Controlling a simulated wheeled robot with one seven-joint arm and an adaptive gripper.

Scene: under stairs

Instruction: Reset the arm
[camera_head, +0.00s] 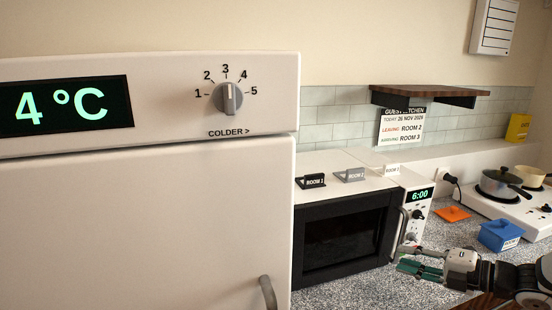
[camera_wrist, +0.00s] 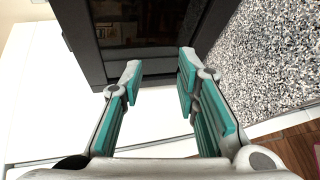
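My gripper (camera_head: 420,262) is at the lower right of the head view, just in front of the counter and to the right of the microwave's door handle. In the wrist view my gripper (camera_wrist: 158,82) has its two teal-padded fingers spread apart with nothing between them. Beyond the fingertips are the microwave's dark door (camera_wrist: 150,25) and the speckled counter (camera_wrist: 265,60). My arm reaches in from the right edge of the head view.
The white fridge (camera_head: 140,220) fills the left, with a dial and handle. The microwave (camera_head: 345,240) carries room signs. A blue box (camera_head: 500,236), an orange lid (camera_head: 452,214) and a hob with a pot (camera_head: 498,184) stand right. A wooden shelf (camera_head: 425,92) hangs above.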

